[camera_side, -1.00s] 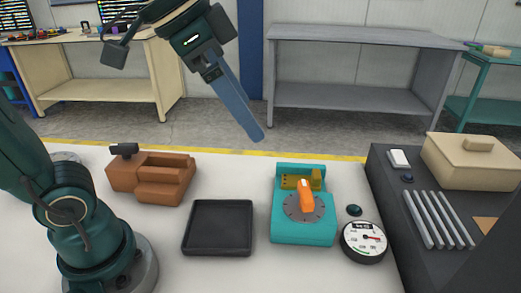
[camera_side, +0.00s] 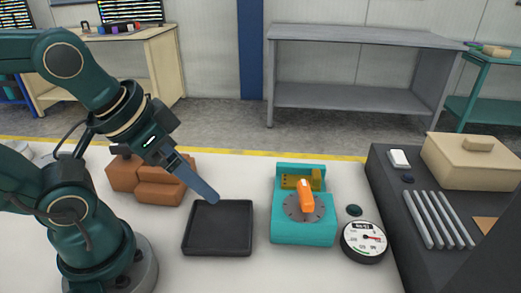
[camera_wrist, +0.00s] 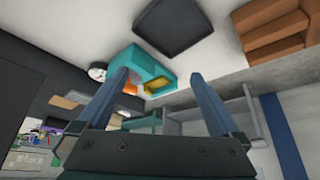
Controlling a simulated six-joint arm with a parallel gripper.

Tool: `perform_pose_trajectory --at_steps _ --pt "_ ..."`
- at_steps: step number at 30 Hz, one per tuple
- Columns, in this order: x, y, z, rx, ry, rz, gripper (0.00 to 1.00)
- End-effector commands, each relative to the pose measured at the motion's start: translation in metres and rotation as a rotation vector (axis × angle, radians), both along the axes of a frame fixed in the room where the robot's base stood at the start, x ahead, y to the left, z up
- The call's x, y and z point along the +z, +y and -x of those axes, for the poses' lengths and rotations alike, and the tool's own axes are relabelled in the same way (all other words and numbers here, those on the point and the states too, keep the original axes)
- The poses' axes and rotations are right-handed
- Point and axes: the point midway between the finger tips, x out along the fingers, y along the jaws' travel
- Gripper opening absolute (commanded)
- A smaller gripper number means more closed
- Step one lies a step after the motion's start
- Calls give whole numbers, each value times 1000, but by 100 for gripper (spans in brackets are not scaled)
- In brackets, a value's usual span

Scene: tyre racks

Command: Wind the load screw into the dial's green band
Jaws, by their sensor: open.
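The load screw's orange knob (camera_side: 306,195) sits on a grey round plate on the teal fixture (camera_side: 303,228). A brass-coloured block (camera_side: 296,182) is behind the knob. The round white dial (camera_side: 363,239) lies at the fixture's right, with a red pointer and a green arc; the exact reading is too small to tell. My gripper (camera_side: 215,200) is over the back edge of the black tray, left of the fixture and apart from it. In the wrist view its two blue fingers (camera_wrist: 158,84) are spread with nothing between them; the fixture (camera_wrist: 150,72) shows beyond them.
The black tray (camera_side: 190,246) is empty. A brown vise-like block (camera_side: 160,194) stands behind my gripper at left. A dark bench (camera_side: 391,170) at right holds grey rods and a beige box (camera_side: 470,165). White table is clear between tray and fixture.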

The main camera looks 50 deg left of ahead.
Motion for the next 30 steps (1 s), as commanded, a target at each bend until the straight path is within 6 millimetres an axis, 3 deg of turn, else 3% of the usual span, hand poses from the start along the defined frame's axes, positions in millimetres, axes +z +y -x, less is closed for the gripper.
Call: perform_pose_trajectory --at_steps 1,3,4,7,11,21,26,30 --pt "0 0 0 0 0 0 85" --pt "0 0 0 14 2 8 58" --pt "0 0 1 26 5 14 56" --pt "4 0 2 107 14 56 56" --pt "30 -1 -10 260 13 140 56" --pt "75 -16 -70 618 140 303 56" --pt "75 -28 -104 758 215 336 56" --pt "64 -42 -132 856 279 340 56"
